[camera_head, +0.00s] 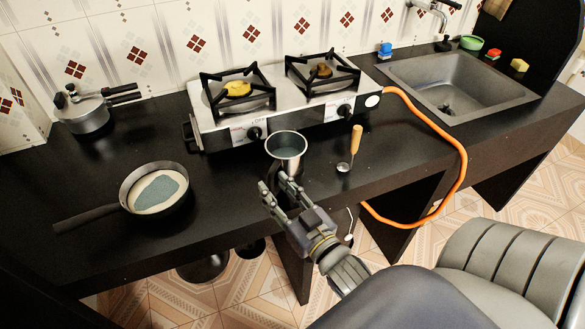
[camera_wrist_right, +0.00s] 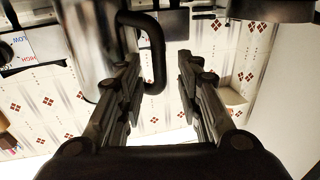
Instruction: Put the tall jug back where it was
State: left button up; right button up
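The tall jug (camera_head: 287,156), a shiny metal vessel, stands upright near the front edge of the black counter, before the stove. My right gripper (camera_head: 275,190) is just in front of it in the head view. In the right wrist view the jug's metal body (camera_wrist_right: 92,45) fills the upper left, with its black looped handle (camera_wrist_right: 156,50) on its right side. The open fingers of my right gripper (camera_wrist_right: 160,65) are apart, and the handle's outer part shows between them. I cannot tell whether a finger touches it. My left gripper does not show.
The two-burner stove (camera_head: 228,128) stands behind the jug. A pan (camera_head: 178,211) lies to the left, a lidded pot (camera_head: 83,117) farther back. A wooden-handled ladle (camera_head: 355,140) is close on the right. An orange hose (camera_head: 463,160) curves past the sink (camera_head: 430,75).

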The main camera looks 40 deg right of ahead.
jog(key=s+b, duration=0.1)
jog(key=s, duration=1)
jog(key=shift+s+a+f, duration=0.15)
jog(key=shift+s, duration=0.15)
jog(key=s+a+f+g, duration=0.1)
jog(key=s+f+g, duration=0.15)
jog(key=f, duration=0.95)
jog(key=s+a+f+g+y, duration=0.1)
jog(key=a+f+g, duration=0.15)
jog(key=f, duration=1.05)
jog(key=s+a+f+g, duration=0.1)
jog(key=s+f+g, duration=0.15)
jog(key=f, duration=0.95)
jog(key=s+d+f+n+g, duration=0.2)
jog(key=s+f+g, duration=0.8)
jog(key=s+f, duration=0.9)
notch_tip(320, 180, down, 2)
jog(key=shift+d+f+n+h, duration=0.2)
jog(key=shift+d+n+h, duration=0.1)
jog(key=shift+d, duration=0.15)
